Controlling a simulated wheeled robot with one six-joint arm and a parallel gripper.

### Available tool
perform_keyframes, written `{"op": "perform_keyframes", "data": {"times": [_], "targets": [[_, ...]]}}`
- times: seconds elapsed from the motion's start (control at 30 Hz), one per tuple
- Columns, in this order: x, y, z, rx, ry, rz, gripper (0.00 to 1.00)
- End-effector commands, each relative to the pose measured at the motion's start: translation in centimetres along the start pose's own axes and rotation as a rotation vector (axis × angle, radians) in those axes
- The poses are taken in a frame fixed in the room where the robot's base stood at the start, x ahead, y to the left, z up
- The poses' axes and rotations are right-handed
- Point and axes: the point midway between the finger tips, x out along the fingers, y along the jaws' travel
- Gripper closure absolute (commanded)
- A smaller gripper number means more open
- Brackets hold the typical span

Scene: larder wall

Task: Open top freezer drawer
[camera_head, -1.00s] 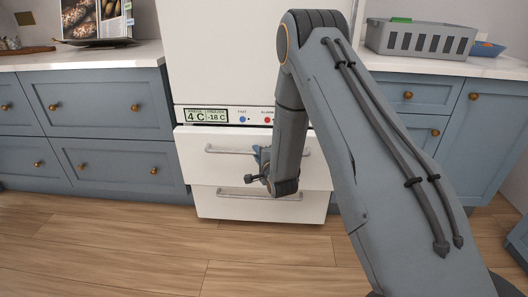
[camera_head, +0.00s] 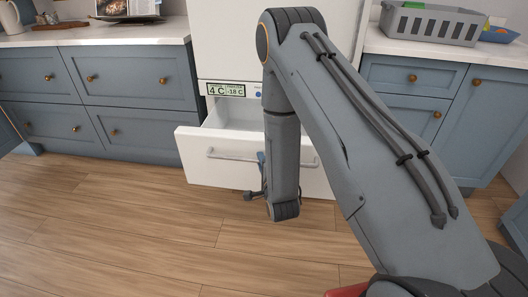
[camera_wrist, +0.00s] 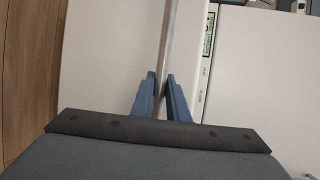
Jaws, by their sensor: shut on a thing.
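The white top freezer drawer (camera_head: 192,150) stands pulled out below the display panel (camera_head: 226,90), with part of its inside showing behind its front. Its grey bar handle (camera_head: 228,155) runs across the front. My gripper (camera_head: 261,165) is at the handle, partly hidden by my own arm in the head view. In the wrist view the two blue fingers of my gripper (camera_wrist: 162,82) are closed on either side of the handle bar (camera_wrist: 168,42). The lower drawer is hidden behind the open one in the head view.
Blue-grey cabinets with round knobs stand left (camera_head: 130,80) and right (camera_head: 415,95) of the white fridge. A grey crate (camera_head: 430,24) and a blue bowl (camera_head: 497,35) sit on the right counter. The wooden floor (camera_head: 130,220) in front is clear.

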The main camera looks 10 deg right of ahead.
Motion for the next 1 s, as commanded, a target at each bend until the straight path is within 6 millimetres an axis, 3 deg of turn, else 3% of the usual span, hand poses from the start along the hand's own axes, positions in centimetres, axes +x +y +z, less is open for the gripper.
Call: {"op": "perform_keyframes", "data": {"times": [0.6, 0.63, 0.73, 1.0], "targets": [[-0.98, 0.28, 0.69, 0.001, -0.004, 0.000, 1.00], [-0.98, 0.29, 0.69, 0.001, -0.004, 0.000, 0.84], [-0.98, 0.27, 0.64, 0.001, -0.002, 0.000, 0.68], [-1.00, 0.23, 0.53, 0.001, 0.000, -0.001, 0.68]]}}
